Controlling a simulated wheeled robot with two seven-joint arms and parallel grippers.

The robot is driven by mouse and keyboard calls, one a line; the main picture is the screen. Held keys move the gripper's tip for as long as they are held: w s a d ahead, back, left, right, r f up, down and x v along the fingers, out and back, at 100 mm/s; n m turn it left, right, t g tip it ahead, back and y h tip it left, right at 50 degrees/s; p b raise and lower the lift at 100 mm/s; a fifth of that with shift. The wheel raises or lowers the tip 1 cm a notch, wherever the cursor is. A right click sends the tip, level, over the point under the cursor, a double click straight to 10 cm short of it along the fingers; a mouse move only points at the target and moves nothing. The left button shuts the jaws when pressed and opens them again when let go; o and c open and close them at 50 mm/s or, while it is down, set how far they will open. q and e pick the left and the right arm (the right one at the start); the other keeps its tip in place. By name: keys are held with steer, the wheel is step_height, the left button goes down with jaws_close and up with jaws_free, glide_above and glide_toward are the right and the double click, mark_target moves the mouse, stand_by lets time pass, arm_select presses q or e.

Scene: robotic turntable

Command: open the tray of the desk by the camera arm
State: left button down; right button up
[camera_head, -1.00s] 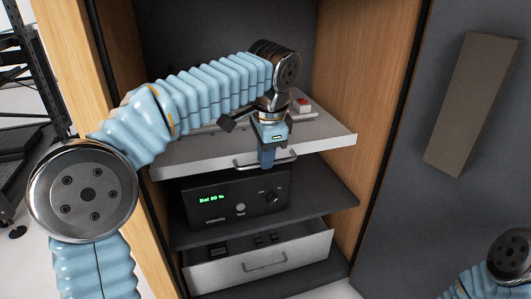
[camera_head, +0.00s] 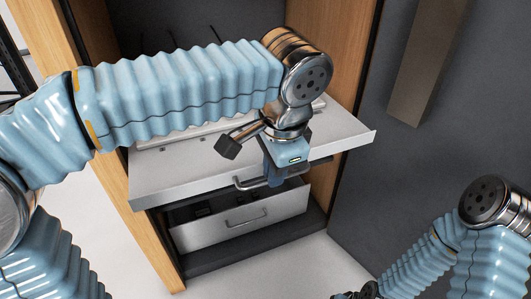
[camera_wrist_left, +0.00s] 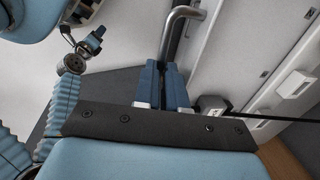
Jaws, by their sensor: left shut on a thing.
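The tray (camera_head: 165,187) is a grey, shelf-like pull-out with a metal bar handle (camera_head: 243,184) on its front edge. It sticks out well in front of the wooden cabinet. My left gripper (camera_head: 274,178) points down at the front edge and is shut on the handle. The left wrist view shows the blue fingers (camera_wrist_left: 162,82) closed around the bent metal handle (camera_wrist_left: 180,28). My left arm hides much of the tray top. My right gripper (camera_head: 356,293) is partly cut off at the bottom of the head view; its jaws are unclear.
A lower drawer (camera_head: 275,209) with its own handle stands partly open below the tray. The cabinet's wooden left side (camera_head: 95,110) and a dark panel with a brown block (camera_head: 425,70) at right flank the space. Pale floor (camera_head: 300,262) lies clear in front.

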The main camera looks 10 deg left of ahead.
arm_select(q)
steer(key=shift+s+d, duration=0.3)
steer(key=shift+s, duration=0.1)
steer(key=c, duration=1.2)
jaws_free()
step_height(320, 180, up, 14)
steer(key=s+d+p, duration=0.1)
steer(key=s+p, duration=0.1)
steer(key=p, duration=0.3)
steer(key=shift+d+f, duration=0.2)
